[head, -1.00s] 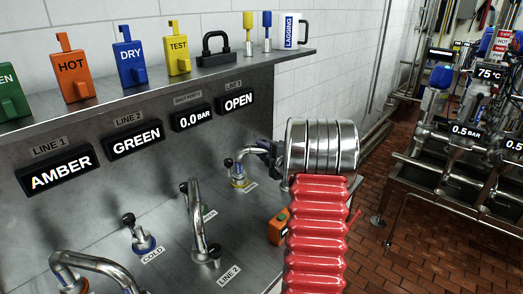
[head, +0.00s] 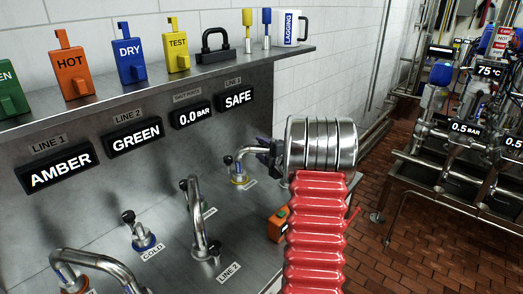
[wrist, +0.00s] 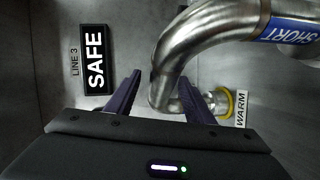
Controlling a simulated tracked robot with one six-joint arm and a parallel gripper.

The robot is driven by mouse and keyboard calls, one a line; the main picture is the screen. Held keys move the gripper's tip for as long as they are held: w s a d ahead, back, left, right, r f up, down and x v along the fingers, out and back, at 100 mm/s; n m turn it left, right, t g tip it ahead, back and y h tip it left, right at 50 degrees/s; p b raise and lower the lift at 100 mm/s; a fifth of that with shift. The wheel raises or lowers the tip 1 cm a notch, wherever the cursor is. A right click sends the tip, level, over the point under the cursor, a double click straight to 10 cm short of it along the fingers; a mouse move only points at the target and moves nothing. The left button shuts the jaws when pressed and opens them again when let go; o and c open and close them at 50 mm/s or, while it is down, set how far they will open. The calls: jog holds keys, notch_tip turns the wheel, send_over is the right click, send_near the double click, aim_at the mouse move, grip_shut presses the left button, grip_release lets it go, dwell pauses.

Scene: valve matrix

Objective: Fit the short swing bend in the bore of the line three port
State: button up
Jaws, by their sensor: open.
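The short swing bend is a polished steel pipe (wrist: 178,52) with a blue SHORT label in the wrist view. It curves from the upper right down between my fingers, nearer the right one. Its lower end is near the yellow-ringed WARM port (wrist: 226,103); the exact seating is hidden. In the head view the bend (head: 250,151) shows partly, left of my wrist. My gripper (wrist: 159,78) is open, its dark purple fingers on either side of the bend, with a gap on the left. The LINE 3 display (wrist: 94,59) reads SAFE. The line three bore itself is not clearly visible.
Other bent pipes (head: 196,218) and a COLD port (head: 141,236) stand on the steel panel to the left. A shelf (head: 150,88) above carries coloured tags, a black padlock and a LAGGING mug (head: 291,30). Pipework stands at the right over brick floor.

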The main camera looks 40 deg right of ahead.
jog(key=shift+s, duration=0.1)
jog(key=v, duration=1.3)
jog(key=shift+s, duration=0.3)
jog(key=shift+a, duration=0.1)
notch_tip(320, 180, up, 8)
dwell(1.4)
dwell(0.6)
